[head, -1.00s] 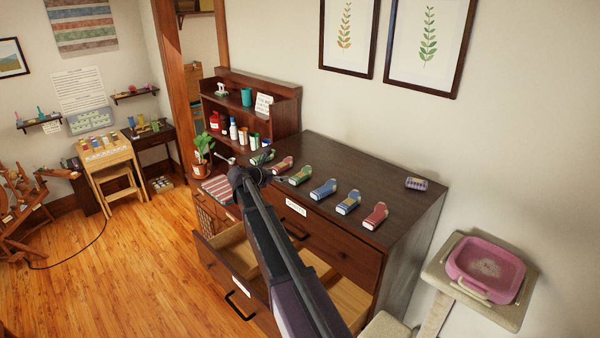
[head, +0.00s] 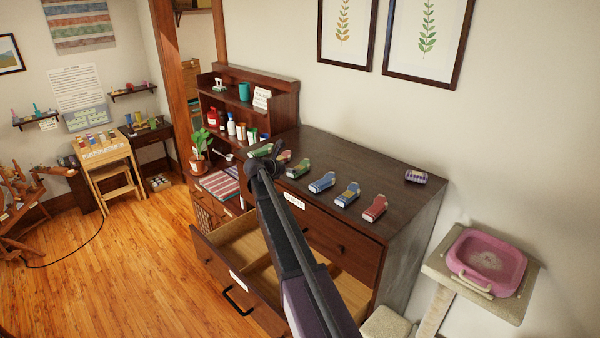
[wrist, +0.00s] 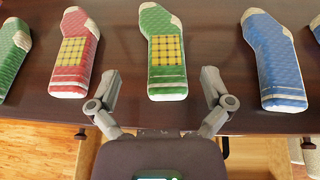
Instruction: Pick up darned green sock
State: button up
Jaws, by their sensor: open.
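The darned green sock (wrist: 165,62), green with a yellow checked patch and a pale toe, lies flat on the dark dresser top. It also shows in the head view (head: 298,169), third from the left in a row of socks. My gripper (wrist: 159,76) is open and empty. Its two fingers stand apart, one to each side of the sock's near end, with the sock ahead between them in the wrist view. I cannot tell the height of the fingers above the dresser. In the head view the end of my arm hides part of the row's left side.
A red patched sock (wrist: 76,55) lies left of it and a plain blue sock (wrist: 273,62) right. A plain green sock (head: 261,151) is farther left. The dresser (head: 400,245) has an open drawer (head: 238,240) in front. A small patterned item (head: 416,176) sits at the back right.

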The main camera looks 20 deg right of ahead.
aim_at(299, 166)
jog(key=shift+w+d, duration=0.1)
jog(key=shift+d, duration=0.05)
jog(key=shift+b+x, duration=0.95)
jog(key=shift+x, duration=1.4)
jog(key=shift+w+d+f, duration=0.2)
jog(key=shift+d, duration=0.25)
jog(key=shift+a, duration=0.1)
jog(key=c, duration=0.8)
